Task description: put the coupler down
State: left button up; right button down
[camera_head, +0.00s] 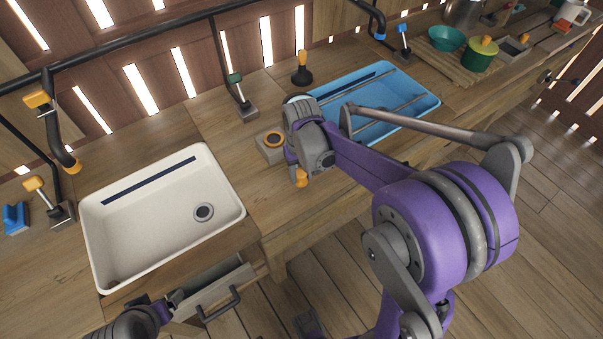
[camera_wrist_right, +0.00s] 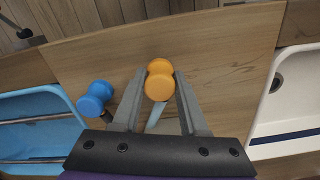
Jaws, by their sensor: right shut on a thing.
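The coupler, an orange two-lobed piece (camera_wrist_right: 159,80), is between the fingertips of my right gripper (camera_wrist_right: 155,100) in the right wrist view. In the head view the orange piece (camera_head: 301,178) shows just below my right gripper (camera_head: 300,165), over the front part of the wooden counter. I cannot tell whether it touches the wood. A blue two-lobed piece (camera_wrist_right: 95,98) lies beside the fingers in the wrist view; my arm hides it in the head view. My left gripper (camera_head: 172,300) is at the bottom left near the drawer, its fingers too small to judge.
A white basin (camera_head: 130,230) is at left, a blue basin (camera_head: 410,85) behind my right arm. A grey block with an orange ring (camera_head: 272,143) stands beside my right gripper. A drawer (camera_head: 215,288) stands open in front. Bare counter (camera_head: 225,135) lies between the basins.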

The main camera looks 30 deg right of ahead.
aim_at(302, 173)
jog(key=shift+f+b, duration=0.35)
jog(key=shift+f, duration=0.05)
jog(key=shift+c, duration=2.2)
grip_release()
jog(key=shift+r, duration=0.15)
notch_tip(302, 173, up, 12)
jog(key=p, duration=0.2)
jog(key=s+a+f+n+t, duration=0.1)
jog(key=s+a+f+t, duration=0.1)
jog(key=s, duration=0.6)
jog(key=s+a+f+n+t, duration=0.1)
jog(key=s+a+f+t, duration=0.2)
jog(key=s, duration=0.5)
jog(key=shift+a+f, duration=0.5)
jog(key=shift+a, duration=0.4)
